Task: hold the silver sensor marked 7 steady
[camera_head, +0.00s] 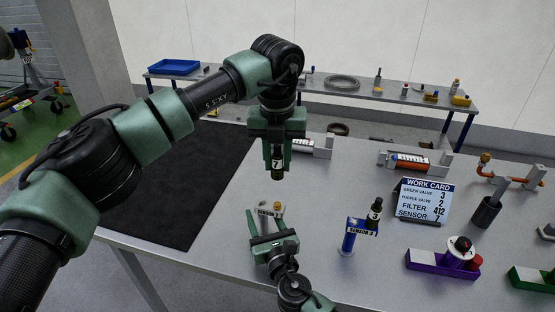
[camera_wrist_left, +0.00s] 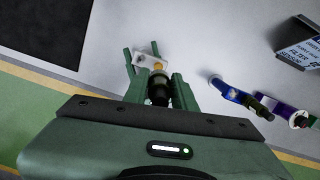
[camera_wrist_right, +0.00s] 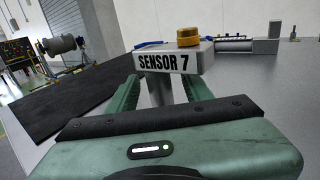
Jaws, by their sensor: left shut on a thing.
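The sensor marked 7 (camera_head: 277,163) looks dark, with a pale 7 label and a brassy lower end. My left gripper (camera_head: 277,150) is shut on it and holds it upright in the air above the table. In the left wrist view the sensor (camera_wrist_left: 158,88) is a dark cylinder between the fingers. Below it stands a grey stand labelled SENSOR 7 (camera_wrist_right: 163,62), with a yellow-gold fitting (camera_wrist_right: 188,37) on top. My right gripper (camera_wrist_right: 163,92) is open and empty, its fingers apart on either side of the stand's post; I cannot tell whether they touch it.
A blue stand (camera_head: 349,240) with another dark sensor (camera_head: 375,211) is to the right. A work card (camera_head: 423,201) lists sensor 7. A purple valve block (camera_head: 440,264) sits at the front right. A black mat (camera_head: 180,190) covers the left side. A back bench (camera_head: 330,88) holds small parts.

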